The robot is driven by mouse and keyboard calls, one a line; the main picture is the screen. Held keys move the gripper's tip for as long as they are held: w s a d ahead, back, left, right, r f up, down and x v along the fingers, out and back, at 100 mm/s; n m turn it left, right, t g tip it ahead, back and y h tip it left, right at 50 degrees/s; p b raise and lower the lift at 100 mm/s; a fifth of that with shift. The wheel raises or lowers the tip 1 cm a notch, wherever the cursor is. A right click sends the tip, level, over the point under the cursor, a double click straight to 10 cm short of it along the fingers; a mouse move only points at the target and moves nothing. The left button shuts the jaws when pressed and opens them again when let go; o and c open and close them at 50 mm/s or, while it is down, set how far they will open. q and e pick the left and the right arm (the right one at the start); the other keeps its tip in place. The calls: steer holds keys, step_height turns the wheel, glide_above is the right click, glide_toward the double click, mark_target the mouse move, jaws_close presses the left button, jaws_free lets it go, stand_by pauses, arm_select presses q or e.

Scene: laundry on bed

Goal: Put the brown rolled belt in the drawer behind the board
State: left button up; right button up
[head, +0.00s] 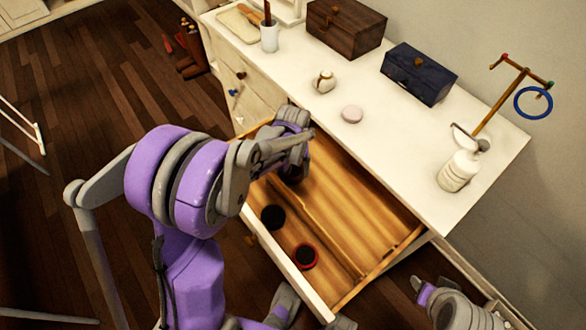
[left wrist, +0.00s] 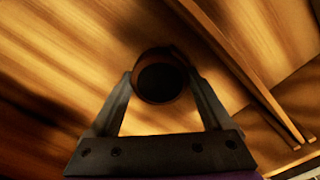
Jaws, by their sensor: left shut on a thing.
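The brown rolled belt (left wrist: 161,80) is between the two fingertips of my left gripper (left wrist: 160,90) in the left wrist view, and the gripper is shut on it. In the head view my left gripper (head: 292,172) reaches down into the left end of the open wooden drawer (head: 345,200). The arm and hand hide most of the belt there. The board (head: 325,243) divides the drawer lengthwise. In the left wrist view the board (left wrist: 235,65) runs to the right of the belt. Whether the belt touches the drawer floor I cannot tell.
A black roll (head: 273,217) and a red-rimmed dark roll (head: 304,256) lie in the drawer's front compartment. The white dresser top (head: 400,135) holds a wooden box (head: 345,28), a dark blue box (head: 418,74), a white bottle (head: 459,171) and a stand with a blue ring.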

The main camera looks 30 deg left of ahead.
mark_target(293, 170)
arm_select(q)
steer(key=shift+f, duration=0.15)
steer(key=o, duration=1.3)
steer(key=shift+r, duration=0.55)
step_height(293, 170, up, 11)
steer(key=p, duration=0.2)
steer(key=s+d+m+t, duration=0.1)
steer(key=s+d, duration=0.1)
steer(key=s, duration=0.3)
steer(key=s+d+m+t, duration=0.2)
steer(key=s, duration=0.4)
steer(key=s+d+m+t, duration=0.1)
steer(key=s+d+t, duration=0.1)
steer(key=s, duration=0.4)
steer(key=shift+d+m, duration=0.3)
steer(key=shift+d, duration=0.1)
steer(key=shift+w, duration=0.1)
